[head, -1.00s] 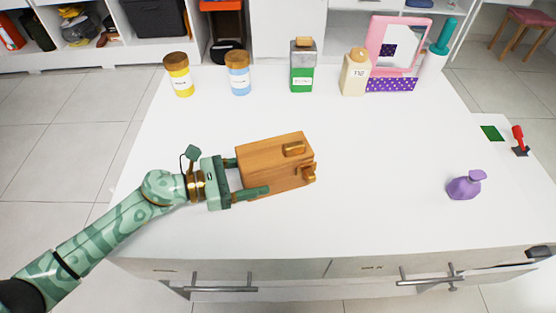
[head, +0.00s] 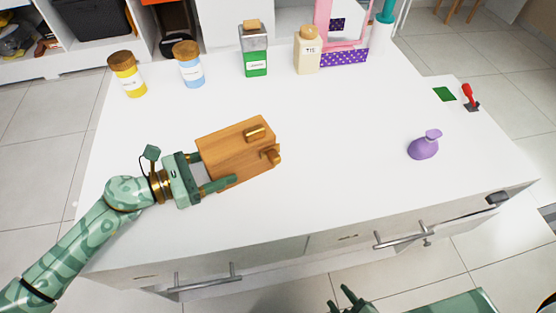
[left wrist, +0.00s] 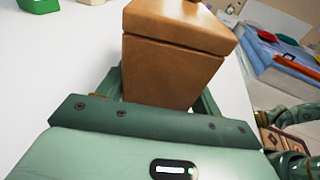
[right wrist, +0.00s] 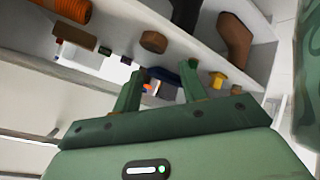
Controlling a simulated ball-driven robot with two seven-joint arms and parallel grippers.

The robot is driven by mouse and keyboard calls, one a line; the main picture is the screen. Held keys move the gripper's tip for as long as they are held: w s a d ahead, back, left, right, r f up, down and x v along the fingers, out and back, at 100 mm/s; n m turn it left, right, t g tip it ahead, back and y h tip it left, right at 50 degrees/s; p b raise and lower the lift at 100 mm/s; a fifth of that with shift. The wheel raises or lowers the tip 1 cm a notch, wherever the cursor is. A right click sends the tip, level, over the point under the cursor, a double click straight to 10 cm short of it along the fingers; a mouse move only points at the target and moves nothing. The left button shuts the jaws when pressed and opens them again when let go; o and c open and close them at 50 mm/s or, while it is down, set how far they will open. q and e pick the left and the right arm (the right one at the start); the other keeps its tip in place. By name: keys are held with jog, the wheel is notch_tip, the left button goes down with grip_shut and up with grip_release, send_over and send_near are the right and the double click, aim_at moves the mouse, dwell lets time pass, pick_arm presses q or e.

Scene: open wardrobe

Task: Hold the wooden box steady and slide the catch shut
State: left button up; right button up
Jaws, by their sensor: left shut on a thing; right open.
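The wooden box (head: 235,152) sits on the white table, left of the middle, turned at an angle. A small raised wooden piece (head: 255,133) is on its top, and a wooden catch-like piece (head: 271,154) sits at its right end. I cannot tell the catch's exact position. My left gripper (head: 214,168) is shut on the box's left end, fingers along its two sides. The left wrist view shows the box (left wrist: 175,65) between the fingers, with a seam below its top. My right gripper (head: 344,298) is open and empty, low in front of the table; its fingers show in the right wrist view (right wrist: 163,76).
Yellow (head: 128,76) and blue (head: 189,66) jars, a green bottle (head: 255,60), a cream bottle (head: 307,55) and a pink-framed mirror (head: 345,28) line the back. Drawer handles (head: 403,236) jut from the front. The table between box and purple bottle is clear.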

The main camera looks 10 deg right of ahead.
aim_at(278, 162)
jog(key=w+a+r+n+t, duration=0.1)
jog(key=w+r+n+t, duration=0.15)
jog(key=r, duration=0.65)
jog(key=w+a+r+n+t+y, duration=0.1)
jog(key=w+r+n+t, duration=0.2)
jog(key=r, duration=0.6)
jog(key=w+a+r+n+t, duration=0.1)
jog(key=w+a+r+t, duration=0.2)
jog(key=r, duration=0.6)
jog(key=w+a+r+n+y, duration=0.1)
jog(key=n, duration=0.5)
jog(key=w+a+r+n+g+y, duration=0.1)
jog(key=n, duration=0.6)
jog(key=w+a+r+n+y, duration=0.1)
jog(key=w+r+n, duration=0.1)
jog(key=n, duration=0.5)
jog(key=shift+a+g, duration=0.1)
jog(key=shift+g, duration=0.15)
jog(key=n, duration=0.1)
jog(key=w+n, duration=0.1)
jog(key=n, duration=0.1)
jog(key=shift+r, duration=0.4)
jog(key=shift+w+r+n, duration=0.1)
jog(key=shift+w+n, duration=0.2)
jog(key=shift+n, duration=0.05)
jog(key=x, duration=1.1)
jog(key=shift+w, duration=0.1)
